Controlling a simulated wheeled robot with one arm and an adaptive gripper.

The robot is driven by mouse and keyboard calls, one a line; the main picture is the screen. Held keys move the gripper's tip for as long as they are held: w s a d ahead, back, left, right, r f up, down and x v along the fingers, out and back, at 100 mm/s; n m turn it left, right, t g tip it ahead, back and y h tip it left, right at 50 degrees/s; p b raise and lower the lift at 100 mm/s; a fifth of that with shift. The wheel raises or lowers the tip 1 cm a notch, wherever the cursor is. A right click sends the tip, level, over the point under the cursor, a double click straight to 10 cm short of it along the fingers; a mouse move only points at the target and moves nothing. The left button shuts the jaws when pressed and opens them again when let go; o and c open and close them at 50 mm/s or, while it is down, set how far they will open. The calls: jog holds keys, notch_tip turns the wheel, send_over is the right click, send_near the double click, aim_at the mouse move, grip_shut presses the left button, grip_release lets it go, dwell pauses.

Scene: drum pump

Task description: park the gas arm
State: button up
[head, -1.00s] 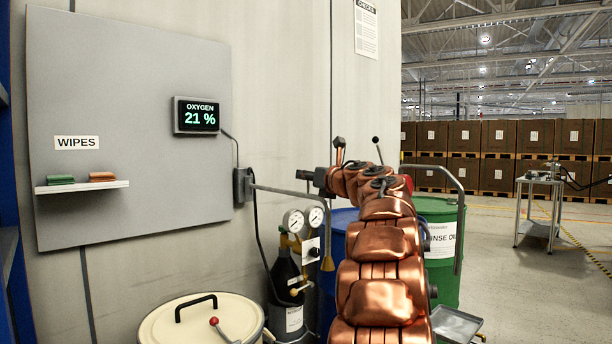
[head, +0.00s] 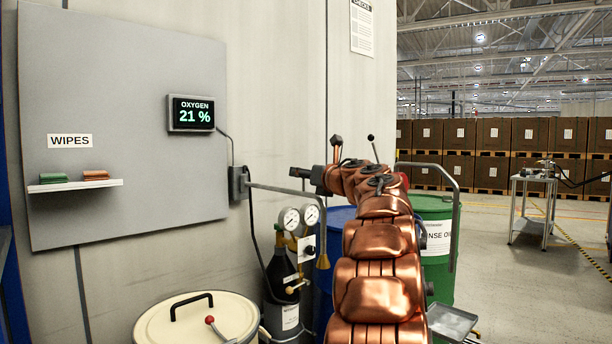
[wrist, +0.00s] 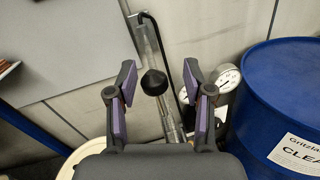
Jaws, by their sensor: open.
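The gas arm (head: 280,189) is a thin grey tube. It runs right from a dark wall bracket (head: 238,184) below the oxygen display and bends down to a brass-coloured nozzle (head: 323,262). In the wrist view the grey tube (wrist: 168,115) runs down between my fingers, with a dark round knob (wrist: 154,83) in front of or on it; I cannot tell which. My gripper (head: 293,172) is just above the gas arm in the head view. In the wrist view my gripper (wrist: 160,95) is open, its purple pads apart on either side of the knob, touching nothing visible.
An oxygen display (head: 190,113) reads 21 %. A gas bottle (head: 283,275) with gauges stands below the arm. A cream drum (head: 165,325), a blue drum (wrist: 285,85) and a green drum (head: 432,245) stand close by. A wipes shelf (head: 75,186) is at left.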

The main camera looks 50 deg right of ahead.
jog(key=shift+s, duration=0.1)
jog(key=v, duration=1.2)
dwell(0.4)
